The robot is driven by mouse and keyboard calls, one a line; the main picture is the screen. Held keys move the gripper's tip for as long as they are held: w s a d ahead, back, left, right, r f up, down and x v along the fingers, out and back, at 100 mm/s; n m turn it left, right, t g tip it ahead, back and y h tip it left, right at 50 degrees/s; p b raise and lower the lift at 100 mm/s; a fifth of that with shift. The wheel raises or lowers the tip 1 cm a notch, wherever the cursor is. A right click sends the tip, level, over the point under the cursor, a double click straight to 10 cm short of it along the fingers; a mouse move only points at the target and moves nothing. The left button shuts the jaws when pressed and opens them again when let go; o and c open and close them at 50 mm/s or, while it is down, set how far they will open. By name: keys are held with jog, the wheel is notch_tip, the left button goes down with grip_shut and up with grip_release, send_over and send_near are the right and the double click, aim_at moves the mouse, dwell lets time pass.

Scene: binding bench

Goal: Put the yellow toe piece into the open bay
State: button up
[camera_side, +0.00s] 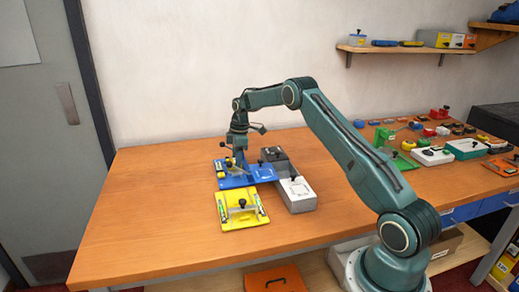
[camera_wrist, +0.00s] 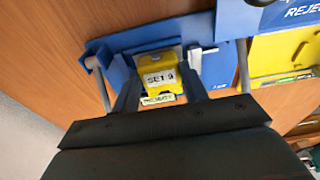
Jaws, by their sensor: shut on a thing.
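In the wrist view, a yellow toe piece (camera_wrist: 160,68) with a "SET 9" label sits between the two dark fingers of my gripper (camera_wrist: 160,92), which is shut on it. The piece is over or within the blue fixture (camera_wrist: 120,42), beside a pale upright block (camera_wrist: 194,58). I cannot tell whether it rests in a bay or is held just above. In the side view, my gripper (camera_side: 240,162) points down over the blue fixture (camera_side: 234,181); the held piece cannot be made out clearly there. The inside of any bay under the piece is hidden.
A yellow fixture (camera_side: 238,218) lies in front of the blue one. A grey box (camera_side: 298,194) stands to the right. In the wrist view, a blue surface with partly visible "REJE" lettering (camera_wrist: 300,12) is at upper right. The left side of the bench (camera_side: 145,200) is clear.

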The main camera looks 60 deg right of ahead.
jog(key=shift+r, duration=0.2)
dwell(0.3)
jog(key=shift+r, duration=2.3)
jog(key=shift+s+d+r, duration=0.15)
jog(key=s+d+r, duration=0.1)
jog(key=s+r, duration=0.1)
jog(key=s, duration=0.7)
jog(key=s+d+r, duration=0.1)
jog(key=s+d, duration=0.1)
jog(key=s, duration=0.8)
jog(key=shift+d+r, duration=0.15)
jog(key=shift+r, duration=0.2)
jog(key=shift+s+f, duration=0.1)
jog(key=shift+f, duration=0.1)
